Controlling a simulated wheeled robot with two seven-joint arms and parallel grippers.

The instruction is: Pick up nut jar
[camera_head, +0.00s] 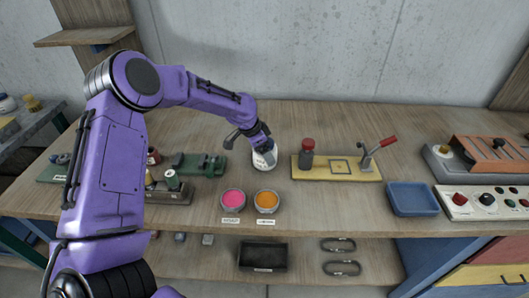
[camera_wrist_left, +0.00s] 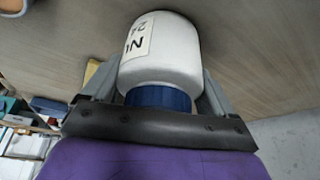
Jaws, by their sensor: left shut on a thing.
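The nut jar (camera_head: 265,160) is white with a label and stands out at the middle of the table in the head view. In the left wrist view the jar (camera_wrist_left: 165,52) shows its white body, part of a label and a blue cap. My left gripper (camera_head: 261,144) reaches down from above and is shut on the jar, with one finger on each side around the cap end. I cannot tell whether the jar touches the table. My right gripper is not in view.
Bowls of pink (camera_head: 233,200) and orange (camera_head: 266,201) material stand in front of the jar. A yellow board (camera_head: 336,174) with a red-topped bottle (camera_head: 307,154) and a lever is to the right, then a blue tray (camera_head: 412,198). Green equipment (camera_head: 197,164) is to the left.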

